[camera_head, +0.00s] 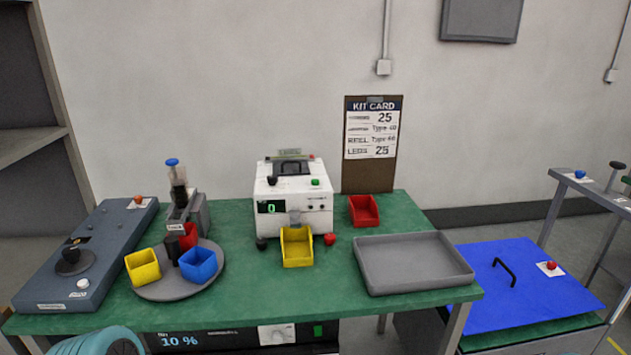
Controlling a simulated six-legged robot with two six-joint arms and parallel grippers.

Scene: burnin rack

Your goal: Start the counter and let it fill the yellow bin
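The counter (265,222) is a white box machine on the green bench, with a green display reading 0. A green button (315,182) and a black knob (272,181) are on its upper part. A yellow bin (298,252) stands in front of the counter, under its grey spout (294,217); its inside looks empty. A second yellow bin (143,268) stands on a round grey turntable (165,292) at the left, beside a blue bin (199,265) and a partly hidden red bin. Neither of my grippers is in view.
A black knob (261,244) and a red knob (330,239) flank the front yellow bin. A red bin (363,210) and an empty grey tray (414,263) are to the right. A grey panel (85,250) lies far left. A kit card (372,135) reads 25.

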